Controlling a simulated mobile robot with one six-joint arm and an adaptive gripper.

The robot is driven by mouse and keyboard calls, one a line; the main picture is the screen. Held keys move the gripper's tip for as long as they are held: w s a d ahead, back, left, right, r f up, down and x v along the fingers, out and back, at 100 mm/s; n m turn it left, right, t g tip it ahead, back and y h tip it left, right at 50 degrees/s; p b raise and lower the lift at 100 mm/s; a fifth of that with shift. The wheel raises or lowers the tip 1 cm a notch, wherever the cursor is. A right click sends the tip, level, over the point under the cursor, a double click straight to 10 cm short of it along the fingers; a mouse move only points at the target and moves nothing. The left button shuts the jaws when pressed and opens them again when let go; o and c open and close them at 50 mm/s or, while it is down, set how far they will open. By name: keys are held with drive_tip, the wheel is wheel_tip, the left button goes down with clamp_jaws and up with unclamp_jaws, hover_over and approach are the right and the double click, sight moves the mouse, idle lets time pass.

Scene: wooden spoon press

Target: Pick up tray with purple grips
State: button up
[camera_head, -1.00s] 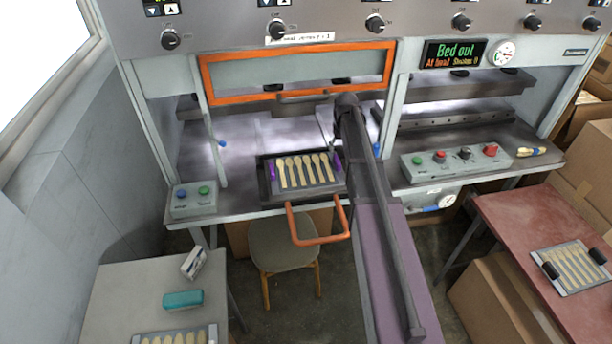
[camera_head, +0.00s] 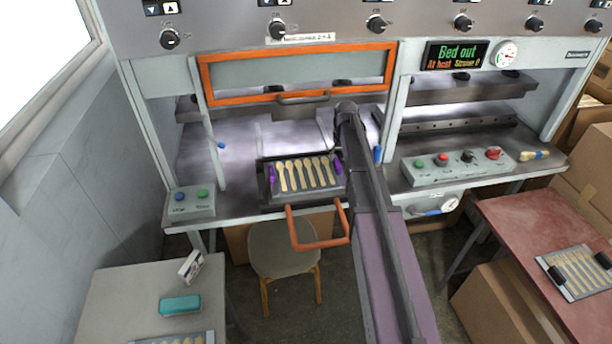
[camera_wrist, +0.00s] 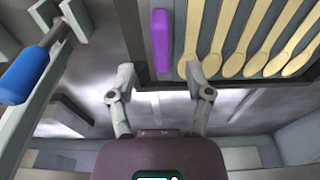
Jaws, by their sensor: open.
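The tray (camera_head: 310,189) with purple grips lies flat on the dark pulled-out bed of the left press and carries several pale wooden spoons. Its left purple grip (camera_head: 271,174) is clear, while the right one is close beside my arm. In the wrist view, one purple grip (camera_wrist: 161,40) and the tray's edge strip (camera_wrist: 179,30) show beyond my gripper (camera_wrist: 158,82). My gripper's two fingers are spread and empty, with that grip lined up with the gap between them and apparently ahead of the fingertips. In the head view my arm hides the gripper.
An orange bed handle (camera_head: 318,246) juts out in front, above a stool (camera_head: 283,248). The orange-framed guard (camera_head: 297,72) is above the bed. A blue-handled part (camera_wrist: 24,75) is left of my gripper in the wrist view. Another spoon tray with black grips (camera_head: 573,272) lies on the red table (camera_head: 510,215).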

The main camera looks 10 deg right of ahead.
sight(338, 162)
drive_tip(key=shift+w+f+b, duration=0.15)
drive_tip(key=shift+f+b, duration=0.95)
drive_tip(key=shift+f, duration=0.1)
drive_tip(key=shift+w+f+b, duration=0.15)
drive_tip(key=shift+f+b, duration=0.95)
drive_tip(key=shift+f, duration=0.1)
clamp_jaws()
